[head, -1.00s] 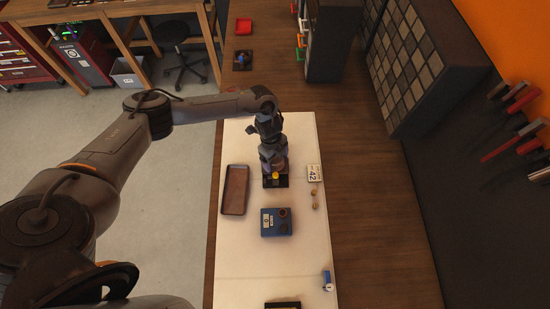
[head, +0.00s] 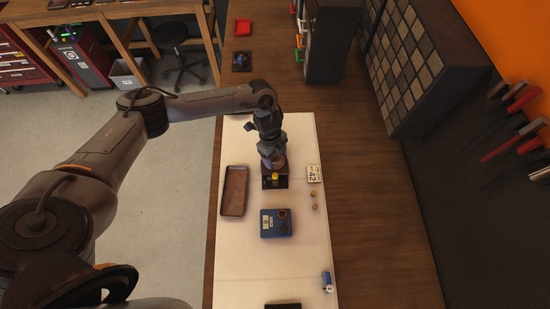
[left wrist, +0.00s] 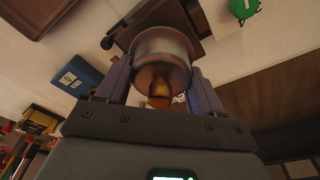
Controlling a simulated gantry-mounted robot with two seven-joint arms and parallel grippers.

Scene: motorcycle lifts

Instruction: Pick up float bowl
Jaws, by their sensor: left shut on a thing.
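The float bowl (left wrist: 160,62) is a round metal cup with a brass-coloured piece at its near end. In the left wrist view it sits between the two fingers of my left gripper (left wrist: 160,85), which is shut on it. In the head view my left gripper (head: 273,162) is over a small black base with a yellow part (head: 274,179). The gripper mostly hides the bowl there. I cannot tell whether the bowl touches the base. My right gripper is in neither current view.
On the white mat (head: 249,269), a brown tray (head: 234,190) lies left of the base. A blue box (head: 276,223) is in front of it. A tag marked 42 (head: 313,173) and small brass parts (head: 315,201) lie to the right. The mat's lower part is mostly clear.

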